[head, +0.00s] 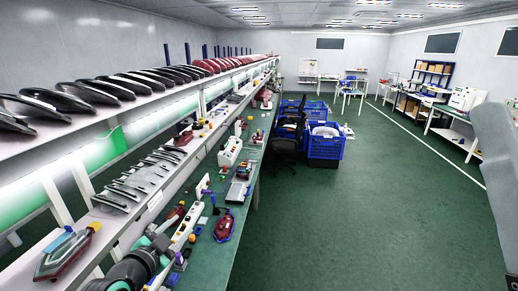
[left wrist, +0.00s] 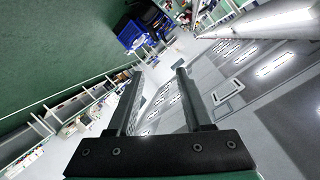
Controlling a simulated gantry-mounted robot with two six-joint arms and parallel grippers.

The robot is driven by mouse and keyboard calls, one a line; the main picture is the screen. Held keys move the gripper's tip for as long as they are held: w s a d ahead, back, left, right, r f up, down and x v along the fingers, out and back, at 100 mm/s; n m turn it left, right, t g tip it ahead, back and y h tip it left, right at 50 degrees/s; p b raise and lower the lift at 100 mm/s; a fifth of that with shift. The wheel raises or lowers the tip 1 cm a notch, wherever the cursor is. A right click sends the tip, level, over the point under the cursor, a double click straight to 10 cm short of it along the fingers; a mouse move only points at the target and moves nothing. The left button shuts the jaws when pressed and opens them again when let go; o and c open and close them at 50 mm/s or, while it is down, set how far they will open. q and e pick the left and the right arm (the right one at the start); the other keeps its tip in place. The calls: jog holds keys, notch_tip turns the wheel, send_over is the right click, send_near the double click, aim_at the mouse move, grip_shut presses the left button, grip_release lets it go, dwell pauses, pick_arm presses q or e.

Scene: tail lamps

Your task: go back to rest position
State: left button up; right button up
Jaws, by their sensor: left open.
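My left gripper (left wrist: 158,72) shows in the left wrist view with its two dark fingers spread apart and nothing between them. It points out into the room, towards the far floor, wall and ceiling. In the head view my left arm, black and teal, is at the bottom left, beside the long bench; its fingertips are hard to make out there. A grey part at the right edge of the head view looks like my other arm. My right gripper is not in view.
The long green bench (head: 229,236) holds lamps, including a red lamp (head: 224,227). A grey-red lamp (head: 66,252) lies on the lower shelf; dark lamps line the upper shelf. Blue crates (head: 326,148) and a black chair (head: 288,143) stand beyond. The green floor (head: 340,230) is open.

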pick_arm(q)
jog(key=s+d+r+t+h, duration=0.1)
jog(key=s+d+r+t, duration=0.15)
jog(key=r, duration=0.45)
jog(key=s+d+r+t, duration=0.1)
jog(key=s+d+r, duration=0.15)
jog(key=r, duration=0.55)
jog(key=s+d+r+t+h, duration=0.1)
jog(key=s+d+r+t, duration=0.15)
jog(key=r, duration=0.45)
jog(key=s+a+r+n+t+y, duration=0.1)
jog(key=s+r+n+t, duration=0.5)
jog(key=s+r, duration=0.9)
jog(key=s+n, duration=0.2)
jog(key=s, duration=0.1)
jog(key=shift+s+a+r+t+y+p, duration=0.3)
jog(key=shift+a+r+t+y, duration=0.05)
jog(key=shift+a+t+y, duration=0.05)
